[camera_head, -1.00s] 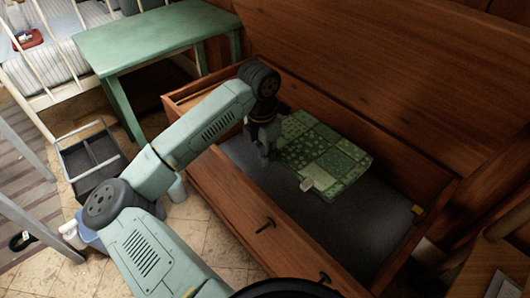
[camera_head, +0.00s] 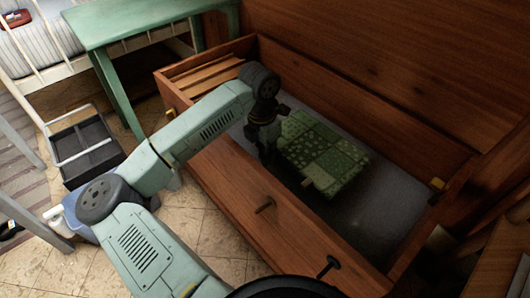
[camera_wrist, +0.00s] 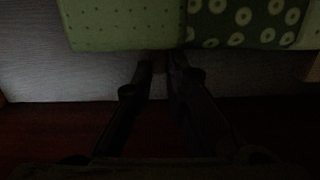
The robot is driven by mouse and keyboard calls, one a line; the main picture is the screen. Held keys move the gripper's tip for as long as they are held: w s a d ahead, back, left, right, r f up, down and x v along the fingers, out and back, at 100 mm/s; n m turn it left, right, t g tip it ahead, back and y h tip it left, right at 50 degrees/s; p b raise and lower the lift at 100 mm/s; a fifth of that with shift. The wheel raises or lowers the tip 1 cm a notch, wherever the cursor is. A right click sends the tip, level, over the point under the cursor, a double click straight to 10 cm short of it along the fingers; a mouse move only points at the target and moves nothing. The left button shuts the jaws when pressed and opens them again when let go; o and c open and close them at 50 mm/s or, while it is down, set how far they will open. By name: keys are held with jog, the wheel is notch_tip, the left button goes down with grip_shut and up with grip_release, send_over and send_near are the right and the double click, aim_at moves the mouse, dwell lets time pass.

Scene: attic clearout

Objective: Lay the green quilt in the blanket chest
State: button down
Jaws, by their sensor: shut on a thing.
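The green quilt (camera_head: 322,153) is a folded patchwork block in several green prints, with a small pale tag at its near edge. In the head view it is inside the open wooden blanket chest (camera_head: 262,212), over the dark grey floor. My gripper (camera_head: 268,150) is down inside the chest at the quilt's left end. In the wrist view the quilt (camera_wrist: 125,24) fills the top, and my gripper (camera_wrist: 160,72) has its fingers close together at the quilt's edge, shut on it. I cannot tell whether the quilt's underside touches the chest floor.
The chest lid (camera_head: 390,75) stands open at the back. A slatted wooden tray (camera_head: 208,75) sits at the chest's left end. A green table (camera_head: 140,22) and a black crate (camera_head: 85,148) stand to the left. The chest floor right of the quilt is clear.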

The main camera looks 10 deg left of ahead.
jog(key=shift+f+b, duration=1.55)
jog(key=shift+f, duration=0.65)
jog(key=c, duration=1.5)
grip_release()
jog(key=shift+c, duration=0.2)
jog(key=shift+r, duration=0.1)
notch_tip(320, 180, up, 12)
jog(key=shift+s+a, duration=0.15)
jog(key=shift+a, duration=0.15)
